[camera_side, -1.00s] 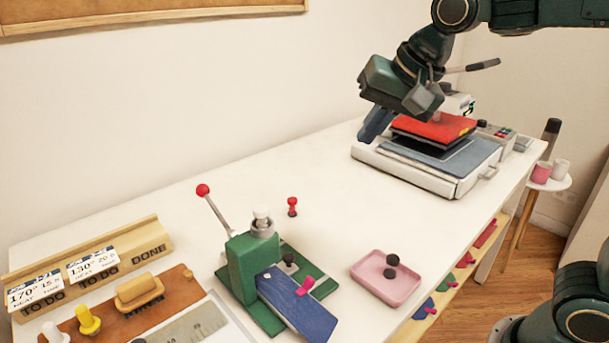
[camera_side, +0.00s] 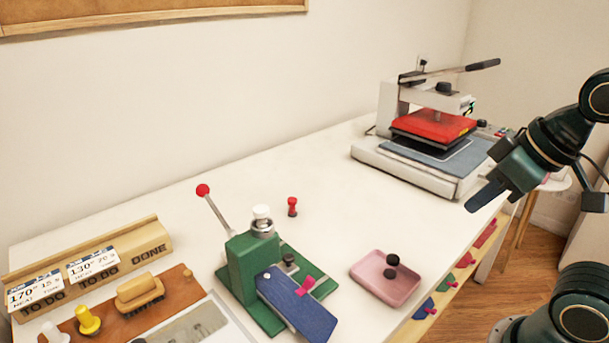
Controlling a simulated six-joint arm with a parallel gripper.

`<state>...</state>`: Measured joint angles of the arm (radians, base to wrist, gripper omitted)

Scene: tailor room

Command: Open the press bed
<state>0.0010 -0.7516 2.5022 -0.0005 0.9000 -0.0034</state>
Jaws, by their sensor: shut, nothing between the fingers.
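The heat press (camera_side: 387,108) stands at the far right end of the table. Its red upper plate (camera_side: 435,124) is raised above the blue-grey press bed (camera_side: 395,151), with a gap between them. The long lever with a dark grip (camera_side: 483,65) points up and to the right. The bed sits in the white base, and its front handle is hidden behind my gripper. My gripper (camera_side: 478,203) is shut and empty, in front of the press's right front corner, pointing down-left. I cannot tell its exact distance from the base.
A green hand press (camera_side: 245,265) with a red-knobbed lever stands at the front middle. A wooden rack (camera_side: 90,265) is at left. The table between the two presses is mostly clear.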

